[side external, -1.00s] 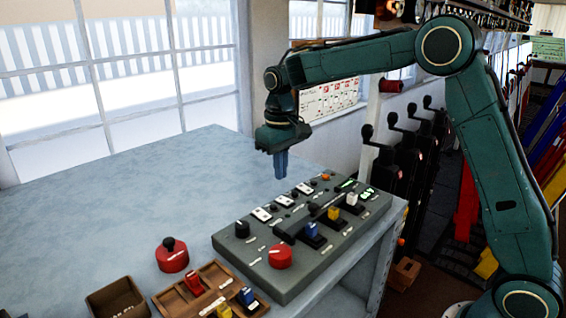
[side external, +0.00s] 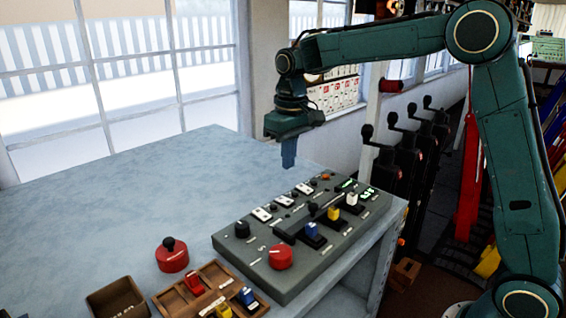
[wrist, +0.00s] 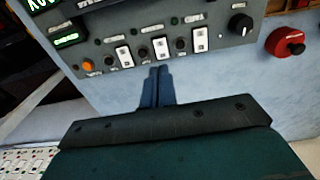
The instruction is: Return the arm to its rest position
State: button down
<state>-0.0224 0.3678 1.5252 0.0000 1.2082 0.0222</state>
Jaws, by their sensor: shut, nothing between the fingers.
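My gripper (side external: 289,160) points down in the side external view, above the table behind the far edge of the grey control panel (side external: 330,245). Its blue-grey fingers are shut with nothing between them. In the wrist view my gripper (wrist: 157,75) shows as two fingers pressed together, their tips near the panel's edge by the white switches. The gripper is clear of the panel and touches nothing that I can see.
The panel carries a red knob (side external: 280,257), a black knob (side external: 242,229) and several coloured levers. A red button unit (side external: 172,258), a wooden tray (side external: 161,303) and a dark box (side external: 117,299) lie left. Black levers (side external: 408,150) stand behind. The table (side external: 120,215) is clear at far left.

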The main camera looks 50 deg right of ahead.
jog(key=s+r+t, duration=0.1)
jog(key=s+r, duration=0.2)
jog(key=s, duration=0.5)
jog(key=s+r+t, duration=0.2)
jog(key=s+r, duration=0.1)
jog(key=s, duration=0.5)
jog(key=s+f+t, duration=0.1)
jog(key=s, duration=0.5)
jog(key=s+d+f+t, duration=0.1)
jog(key=s+f, duration=0.1)
jog(key=s, duration=0.5)
jog(key=shift+s+f, duration=0.25)
jog(key=shift+f, duration=0.05)
